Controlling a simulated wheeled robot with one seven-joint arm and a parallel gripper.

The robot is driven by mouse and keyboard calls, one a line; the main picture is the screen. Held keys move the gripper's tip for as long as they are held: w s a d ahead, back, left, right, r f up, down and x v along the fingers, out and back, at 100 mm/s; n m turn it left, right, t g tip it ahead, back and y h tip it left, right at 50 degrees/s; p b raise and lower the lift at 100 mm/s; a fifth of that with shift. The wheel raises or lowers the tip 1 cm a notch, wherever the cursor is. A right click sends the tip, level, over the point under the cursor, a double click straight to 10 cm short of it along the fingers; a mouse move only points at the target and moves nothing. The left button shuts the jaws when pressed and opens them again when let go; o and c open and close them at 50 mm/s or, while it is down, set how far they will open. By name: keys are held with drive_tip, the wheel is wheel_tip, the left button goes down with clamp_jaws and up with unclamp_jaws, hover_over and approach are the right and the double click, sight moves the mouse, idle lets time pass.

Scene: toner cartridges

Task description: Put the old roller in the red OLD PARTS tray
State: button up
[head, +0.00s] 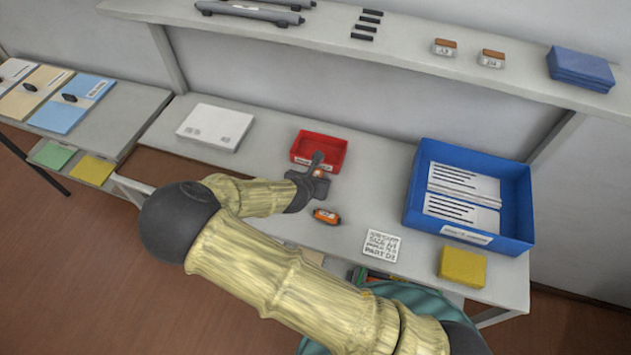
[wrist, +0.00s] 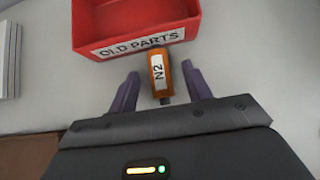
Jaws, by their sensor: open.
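The red OLD PARTS tray (head: 306,160) sits on the bench near its middle; in the wrist view its labelled front wall (wrist: 90,42) shows at the top. My gripper (head: 318,166) is at the tray's front side. In the wrist view my gripper (wrist: 159,75) is open, with one finger on each side of an orange part (wrist: 158,88) marked N2. Its far end meets the tray's front wall in the picture; I cannot tell whether they touch. A second orange part with a white label (head: 326,216) lies on the bench in front of my gripper. I cannot tell which is the old roller.
A blue tray (head: 415,195) with white sheets stands at the right. A yellow block (head: 462,267) and a printed card (head: 381,246) lie before it. A white box (head: 215,126) is left of the red tray. A shelf (head: 400,55) runs above the bench.

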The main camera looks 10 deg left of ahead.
idle(0.4)
clamp_jaws()
drive_tip(key=shift+r, duration=0.15)
wheel_tip(320, 180, up, 10)
idle(0.5)
idle(0.4)
